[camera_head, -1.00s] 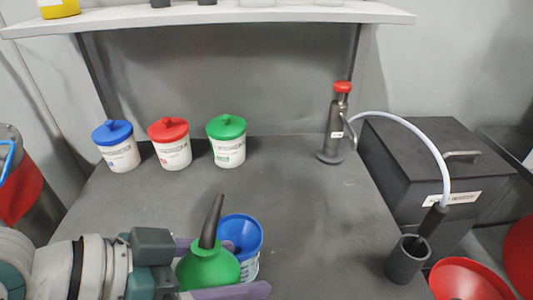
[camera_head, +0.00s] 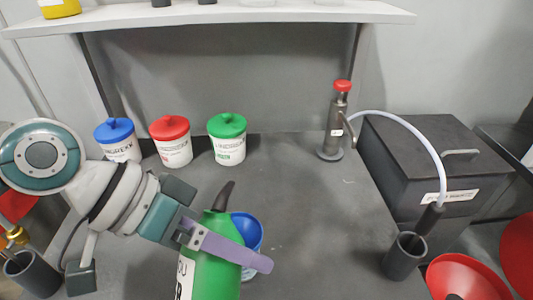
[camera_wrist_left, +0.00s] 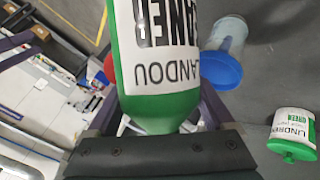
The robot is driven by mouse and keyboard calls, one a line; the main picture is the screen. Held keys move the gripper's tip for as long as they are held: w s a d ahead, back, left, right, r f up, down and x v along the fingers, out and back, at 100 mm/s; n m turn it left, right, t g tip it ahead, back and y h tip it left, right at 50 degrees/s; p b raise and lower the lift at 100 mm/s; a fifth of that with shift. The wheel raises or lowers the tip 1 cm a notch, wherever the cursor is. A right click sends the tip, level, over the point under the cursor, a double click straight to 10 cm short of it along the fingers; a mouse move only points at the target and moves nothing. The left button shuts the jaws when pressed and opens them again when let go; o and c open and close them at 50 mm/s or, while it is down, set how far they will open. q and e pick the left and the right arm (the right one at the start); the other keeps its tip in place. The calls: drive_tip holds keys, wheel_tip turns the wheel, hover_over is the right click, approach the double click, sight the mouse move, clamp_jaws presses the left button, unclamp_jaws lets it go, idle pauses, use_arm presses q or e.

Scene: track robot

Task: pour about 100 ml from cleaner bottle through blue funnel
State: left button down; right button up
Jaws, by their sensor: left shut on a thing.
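The cleaner bottle (camera_head: 212,275) is green with a white label and a dark curved nozzle. My left gripper (camera_head: 228,248) is shut around it and holds it roughly upright, nozzle up, above the bench. Its label faces me in the left wrist view (camera_wrist_left: 160,60). The blue funnel (camera_head: 250,229) sits just behind and right of the bottle, partly hidden by it and the purple finger. It also shows in the left wrist view (camera_wrist_left: 222,70), on a pale container (camera_wrist_left: 230,35). My right gripper is not in view.
Blue-lidded (camera_head: 117,140), red-lidded (camera_head: 172,142) and green-lidded (camera_head: 227,140) tubs stand at the back of the bench. The bench's middle right is clear.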

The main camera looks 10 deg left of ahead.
use_arm(q)
drive_tip(key=shift+s+f+n+g+b, duration=0.1)
drive_tip(key=shift+f+n+g+b, duration=0.25)
drive_tip(key=shift+g+b, duration=0.2)
drive_tip(key=shift+s+f+n+g+b, duration=0.15)
drive_tip(key=shift+n+g+b, duration=0.1)
drive_tip(key=shift+g+b, duration=0.55)
drive_tip(key=shift+f+g+b, duration=0.25)
drive_tip(key=shift+f+b, duration=0.1)
drive_tip(key=shift+b, duration=0.1)
drive_tip(key=shift+r+p, duration=0.3)
drive_tip(key=shift+p, duration=0.1)
drive_tip(key=shift+f+b, duration=0.2)
drive_tip(key=shift+b, duration=0.1)
idle(0.6)
